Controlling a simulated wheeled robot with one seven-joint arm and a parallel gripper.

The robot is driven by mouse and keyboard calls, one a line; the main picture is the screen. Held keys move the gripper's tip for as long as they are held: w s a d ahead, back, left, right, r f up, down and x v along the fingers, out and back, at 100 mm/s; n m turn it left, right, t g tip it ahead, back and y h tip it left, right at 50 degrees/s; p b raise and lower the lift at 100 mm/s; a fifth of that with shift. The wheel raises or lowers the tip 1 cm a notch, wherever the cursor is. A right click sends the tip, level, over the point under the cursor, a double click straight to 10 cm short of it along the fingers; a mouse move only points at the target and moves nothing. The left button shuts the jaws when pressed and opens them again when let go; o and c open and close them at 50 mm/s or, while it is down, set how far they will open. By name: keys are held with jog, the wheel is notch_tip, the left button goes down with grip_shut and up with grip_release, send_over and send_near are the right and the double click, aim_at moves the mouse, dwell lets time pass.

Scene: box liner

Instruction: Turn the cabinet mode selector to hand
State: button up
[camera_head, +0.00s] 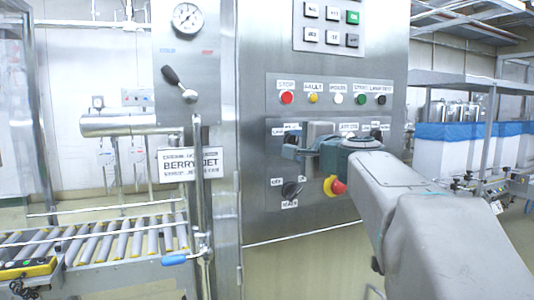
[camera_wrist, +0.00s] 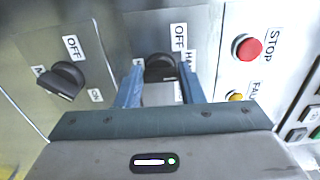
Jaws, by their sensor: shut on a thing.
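The mode selector is a black knob (camera_wrist: 160,68) on the steel cabinet (camera_head: 255,215). In the wrist view, one blue finger of my gripper (camera_wrist: 160,80) is on each side of it, and the jaws are shut on it. An OFF label (camera_wrist: 179,36) is beside the knob, and a partly covered label starting with "HA" (camera_wrist: 186,60) is by the right finger. Another label at the left is mostly hidden. In the head view, my gripper (camera_head: 302,147) is at the panel and hides the knob. I cannot tell which position its pointer marks.
A second black selector (camera_head: 291,190) sits below, close to my gripper, and a red-yellow emergency button (camera_head: 334,186) sits beside my wrist. Above is a row with a red STOP button (camera_head: 287,97) and several lamps. A roller conveyor (camera_head: 110,240) is at left.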

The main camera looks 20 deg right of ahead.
dwell(0.5)
jog(key=o, duration=1)
